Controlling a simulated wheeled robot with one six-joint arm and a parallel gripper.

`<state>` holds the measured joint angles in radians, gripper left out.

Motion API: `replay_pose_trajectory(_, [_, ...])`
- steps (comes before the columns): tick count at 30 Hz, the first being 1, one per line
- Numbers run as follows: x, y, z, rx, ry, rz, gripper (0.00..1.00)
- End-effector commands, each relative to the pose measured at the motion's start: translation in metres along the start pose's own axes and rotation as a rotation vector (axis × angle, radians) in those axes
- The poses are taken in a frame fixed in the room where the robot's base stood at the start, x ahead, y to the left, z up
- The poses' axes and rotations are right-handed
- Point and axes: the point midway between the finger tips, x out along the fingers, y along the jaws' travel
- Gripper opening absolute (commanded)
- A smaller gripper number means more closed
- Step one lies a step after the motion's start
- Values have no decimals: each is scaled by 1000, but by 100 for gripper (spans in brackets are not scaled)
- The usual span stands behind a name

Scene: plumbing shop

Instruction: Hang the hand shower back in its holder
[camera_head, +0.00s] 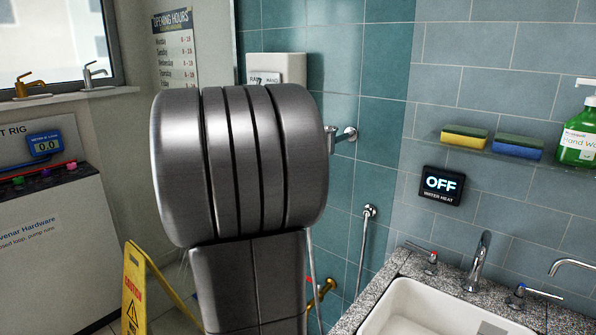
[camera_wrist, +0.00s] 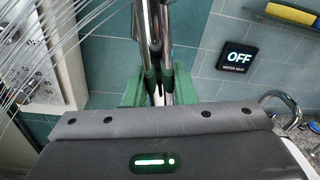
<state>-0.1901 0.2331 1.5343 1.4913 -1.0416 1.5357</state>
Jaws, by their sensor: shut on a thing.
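My gripper (camera_wrist: 158,86) has green fingers in the wrist view, shut on the chrome hand shower (camera_wrist: 146,38). Its handle runs upward between them, and its head is out of view. Chrome parts overlap there, so I cannot tell handle from hose or bracket, or whether the shower touches the holder. In the head view my arm hides the gripper and the shower. A chrome wall bracket (camera_head: 346,134), apparently the holder, sticks out from the teal tiles just right of my arm.
Pale streaks like water jets (camera_wrist: 45,40) cross the wrist view's left. A white control panel (camera_head: 290,66) is on the wall behind my arm. A chrome hose fitting (camera_head: 369,212) hangs lower. A basin (camera_head: 405,303) and a glass shelf with sponges (camera_head: 464,138) are right, a yellow caution sign (camera_head: 134,290) left.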

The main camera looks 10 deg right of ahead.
Motion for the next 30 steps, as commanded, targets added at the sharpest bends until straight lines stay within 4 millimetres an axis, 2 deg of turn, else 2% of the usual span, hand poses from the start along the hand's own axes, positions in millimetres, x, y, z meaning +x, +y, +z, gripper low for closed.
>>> replay_pose_trajectory(1, [2, -3, 12, 7, -2, 2, 0])
replay_pose_trajectory(30, [41, -16, 121, 128, -28, 82, 0])
